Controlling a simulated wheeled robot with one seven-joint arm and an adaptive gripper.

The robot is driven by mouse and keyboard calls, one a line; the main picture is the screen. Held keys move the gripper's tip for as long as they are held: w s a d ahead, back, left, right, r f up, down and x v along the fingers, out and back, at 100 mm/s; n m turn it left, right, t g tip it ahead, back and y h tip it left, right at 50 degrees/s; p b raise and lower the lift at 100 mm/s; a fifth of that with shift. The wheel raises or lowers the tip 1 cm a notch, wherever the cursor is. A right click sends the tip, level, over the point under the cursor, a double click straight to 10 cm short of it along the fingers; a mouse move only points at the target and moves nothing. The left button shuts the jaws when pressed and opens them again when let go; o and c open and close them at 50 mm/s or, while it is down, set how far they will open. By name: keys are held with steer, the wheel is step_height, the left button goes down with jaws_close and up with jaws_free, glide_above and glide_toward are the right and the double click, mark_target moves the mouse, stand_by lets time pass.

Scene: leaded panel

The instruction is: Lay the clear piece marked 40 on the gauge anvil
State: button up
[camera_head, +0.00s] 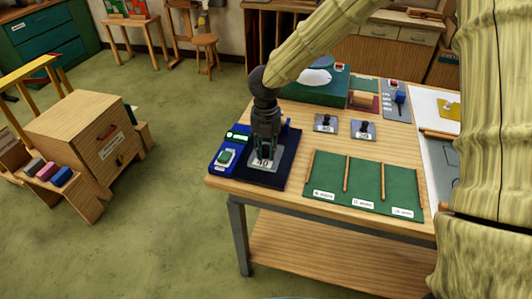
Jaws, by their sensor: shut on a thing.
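The clear piece marked 40 (261,163) is a pale, flat plate with dark figures on it. It is at the left end of the wooden table, over a dark navy pad (279,175). My gripper (265,152) points straight down and is shut on this piece from above. The gauge (224,158) is a blue unit with a green part and a small lit display, just left of the piece. The anvil is not clearly visible. The gripper and piece cover the middle of the pad, and I cannot tell whether the piece touches what is below.
Two grey plates with dark knobs (326,124) (364,131) lie right of the gripper. A green mat (382,183) with wooden dividers and labels fills the table's front right. A green box (315,91) stands behind. A wooden cabinet (88,128) stands on the floor at left.

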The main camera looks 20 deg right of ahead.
mark_target(266, 155)
step_height(266, 155, down, 3)
steer(key=shift+w+r+p, duration=0.1)
steer(key=shift+w+p, duration=0.05)
steer(key=shift+p, duration=0.3)
steer(key=o, duration=0.9)
step_height(266, 155, up, 12)
steer(key=b, duration=0.3)
